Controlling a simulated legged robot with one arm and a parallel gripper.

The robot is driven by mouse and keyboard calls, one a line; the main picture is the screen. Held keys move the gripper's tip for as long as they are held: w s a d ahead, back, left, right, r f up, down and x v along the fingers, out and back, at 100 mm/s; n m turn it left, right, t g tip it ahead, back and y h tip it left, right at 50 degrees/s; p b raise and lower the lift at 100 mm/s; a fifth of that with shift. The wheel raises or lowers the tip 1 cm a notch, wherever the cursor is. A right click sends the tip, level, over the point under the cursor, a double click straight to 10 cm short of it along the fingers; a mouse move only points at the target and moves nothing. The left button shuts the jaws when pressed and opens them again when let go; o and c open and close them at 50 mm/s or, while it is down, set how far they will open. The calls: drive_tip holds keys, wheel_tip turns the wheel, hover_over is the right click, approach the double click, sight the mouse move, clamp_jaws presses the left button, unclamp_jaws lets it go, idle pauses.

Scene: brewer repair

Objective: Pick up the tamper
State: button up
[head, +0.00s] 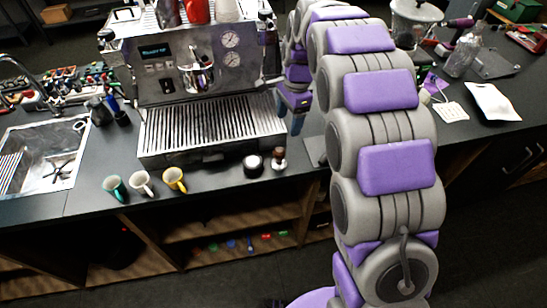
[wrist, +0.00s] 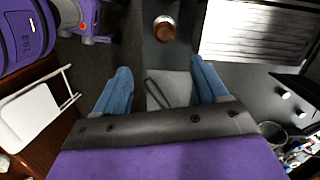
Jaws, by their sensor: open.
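The tamper (head: 278,158) stands upright on the dark counter, just off the right front corner of the espresso machine. It has a brown handle top. In the wrist view the tamper (wrist: 164,30) is at the top centre, beyond my fingertips and apart from them. My gripper (wrist: 163,82) is open, its two blue fingers spread with nothing held between them. In the head view my gripper (head: 295,106) is partly hidden by my arm, beside the machine's right side and behind the tamper.
The espresso machine (head: 210,85) with its slatted drip tray (head: 212,128) fills the counter's middle. Green, white and yellow cups stand along the front edge. A grey flat piece (wrist: 170,90) lies below my fingers.

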drive_tip(key=b, duration=0.1)
approach(283, 149)
drive_tip(key=d+f, duration=0.1)
drive_tip(key=f, duration=0.1)
drive_tip(key=a+f, duration=0.1)
drive_tip(key=f, duration=0.1)
drive_tip(key=f+b, duration=0.1)
drive_tip(key=f, duration=0.1)
drive_tip(key=a+f, duration=0.1)
drive_tip(key=f, duration=0.1)
drive_tip(key=shift+s+a+f+b, duration=0.2)
drive_tip(key=shift+a+f+b, duration=0.15)
drive_tip(key=shift+b, duration=0.05)
drive_tip(key=shift+d+f, duration=0.3)
drive_tip(key=shift+f, duration=0.1)
drive_tip(key=shift+s+d+f+b, duration=0.1)
drive_tip(key=shift+f+b, duration=0.25)
drive_tip(key=f, duration=0.1)
drive_tip(key=a+f+b, duration=0.1)
drive_tip(key=f, duration=0.1)
drive_tip(key=shift+s+f, duration=0.1)
drive_tip(key=shift+f, duration=0.15)
drive_tip(key=shift+a+f, duration=0.15)
drive_tip(key=shift+f, duration=0.05)
drive_tip(key=shift+a, duration=0.35)
drive_tip(key=shift+d+r, duration=0.15)
drive_tip(key=shift+d, duration=0.4)
drive_tip(key=c, duration=0.6)
drive_tip(key=shift+a, duration=0.35)
clamp_jaws()
